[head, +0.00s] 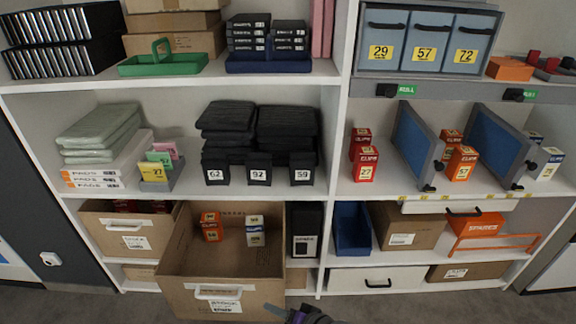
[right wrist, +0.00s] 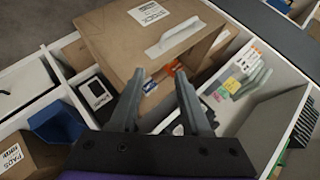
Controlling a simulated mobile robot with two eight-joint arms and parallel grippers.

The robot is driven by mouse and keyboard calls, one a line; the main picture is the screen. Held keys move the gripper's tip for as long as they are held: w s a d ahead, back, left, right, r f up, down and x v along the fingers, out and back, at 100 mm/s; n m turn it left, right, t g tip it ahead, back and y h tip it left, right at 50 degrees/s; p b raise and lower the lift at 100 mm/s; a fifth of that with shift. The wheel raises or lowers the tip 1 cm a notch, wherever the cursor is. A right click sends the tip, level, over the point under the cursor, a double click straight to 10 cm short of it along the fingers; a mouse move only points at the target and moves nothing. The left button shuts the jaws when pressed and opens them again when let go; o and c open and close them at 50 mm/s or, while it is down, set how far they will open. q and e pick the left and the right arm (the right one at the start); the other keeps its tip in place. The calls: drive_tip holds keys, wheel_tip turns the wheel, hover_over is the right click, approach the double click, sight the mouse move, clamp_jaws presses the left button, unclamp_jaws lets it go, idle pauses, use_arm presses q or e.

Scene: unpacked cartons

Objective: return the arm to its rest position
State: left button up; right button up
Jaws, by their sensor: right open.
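My right gripper (head: 292,314) shows at the bottom edge of the head view, in front of the shelves, just right of the pulled-out cardboard drawer. In the right wrist view its two fingers (right wrist: 156,76) are spread apart with nothing held between them. The rest of my right arm is out of the head view. My left gripper is in neither view. The cardboard drawer (head: 185,284), with a white handle and a label, stands pulled out from the low shelf. It also shows in the right wrist view (right wrist: 122,45).
Orange boxes (head: 211,227) and white-and-blue boxes (head: 255,231) stand inside the drawer. Bare floor (head: 425,308) lies in front.

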drive_tip(key=s+d+r+n+g+h, duration=0.1)
drive_tip(key=s+d+n+g+h, duration=0.2)
drive_tip(key=s+d+h, duration=1.05)
use_arm(q)
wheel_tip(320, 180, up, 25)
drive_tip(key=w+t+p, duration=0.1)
drive_tip(key=p, duration=2.1)
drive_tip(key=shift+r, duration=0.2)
use_arm(e)
drive_tip(key=s+d+r+y, duration=0.1)
drive_tip(key=d+r+y, duration=0.1)
drive_tip(key=r, duration=1)
drive_tip(key=s+d+r+t+y, duration=0.1)
drive_tip(key=d+r+y, duration=0.2)
drive_tip(key=r, duration=1)
drive_tip(key=shift+d+r+y, duration=0.15)
drive_tip(key=shift+d+y, duration=0.2)
drive_tip(key=shift+d, duration=0.3)
drive_tip(key=shift+s, duration=0.2)
